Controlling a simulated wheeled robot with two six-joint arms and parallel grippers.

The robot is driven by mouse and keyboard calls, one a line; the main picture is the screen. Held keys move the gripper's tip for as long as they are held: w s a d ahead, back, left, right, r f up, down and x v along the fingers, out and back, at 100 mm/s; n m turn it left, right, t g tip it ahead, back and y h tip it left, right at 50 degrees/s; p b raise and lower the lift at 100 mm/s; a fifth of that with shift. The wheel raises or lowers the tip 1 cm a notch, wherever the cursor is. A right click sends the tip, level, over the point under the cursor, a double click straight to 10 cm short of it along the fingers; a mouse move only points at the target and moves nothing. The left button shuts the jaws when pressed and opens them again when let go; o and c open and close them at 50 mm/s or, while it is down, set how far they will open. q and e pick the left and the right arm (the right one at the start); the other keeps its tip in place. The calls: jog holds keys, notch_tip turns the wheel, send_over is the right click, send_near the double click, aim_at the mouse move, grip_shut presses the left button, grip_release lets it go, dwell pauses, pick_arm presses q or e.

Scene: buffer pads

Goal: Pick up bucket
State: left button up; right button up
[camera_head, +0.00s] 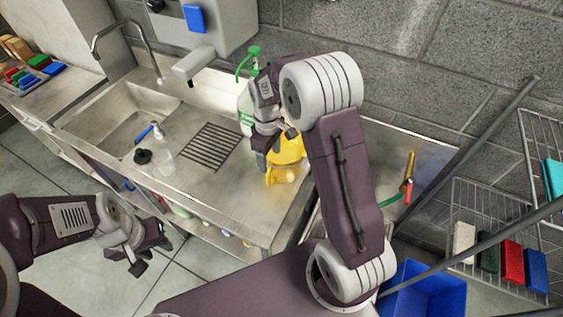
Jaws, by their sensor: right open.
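A yellow object (285,171), partly hidden by my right gripper, stands on the metal counter; I cannot tell for sure whether it is the bucket. My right gripper (274,148) is open, right at its upper left side; I cannot tell whether they touch. A blue open-topped container (428,292) stands at the lower right, partly hidden behind my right arm. My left gripper (150,252) is open and empty, over the floor in front of the counter.
A green-topped spray bottle (246,92) stands behind my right gripper. A wire rack (480,212) with colored pads stands at the right.

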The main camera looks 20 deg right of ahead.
aim_at(270, 167)
notch_tip(270, 167, down, 2)
jog(key=shift+f, duration=0.1)
jog(key=shift+w+f, duration=0.1)
jog(key=shift+f, duration=0.05)
jog(key=shift+f+p, duration=0.35)
notch_tip(270, 167, down, 4)
jog(key=shift+p, duration=0.5)
jog(key=shift+f, duration=0.25)
grip_shut()
jog(key=shift+w+r, duration=0.1)
